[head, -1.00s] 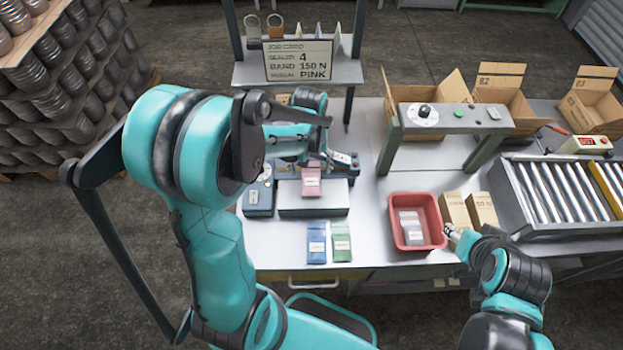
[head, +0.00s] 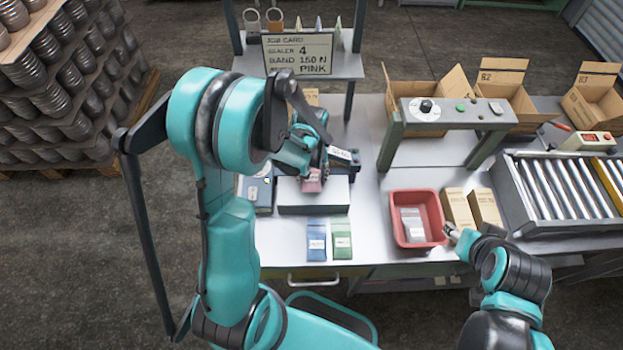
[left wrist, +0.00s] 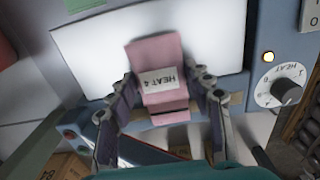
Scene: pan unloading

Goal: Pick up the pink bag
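The pink bag (head: 312,185) lies on the white top of the sealer unit at the middle of the bench, partly hidden by my left gripper in the head view. The left gripper (head: 308,170) is above the bag in the head view. My right gripper (head: 452,232) is beside the red bin; its fingers are too small to read.
A blue bag (head: 316,240) and a green bag (head: 342,238) lie in front of the sealer (head: 314,208). A red bin (head: 436,208) holds grey packets. Small cartons (head: 485,208) and a roller conveyor (head: 560,190) are right. A job card (head: 298,56) reads 4, 150 N, PINK.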

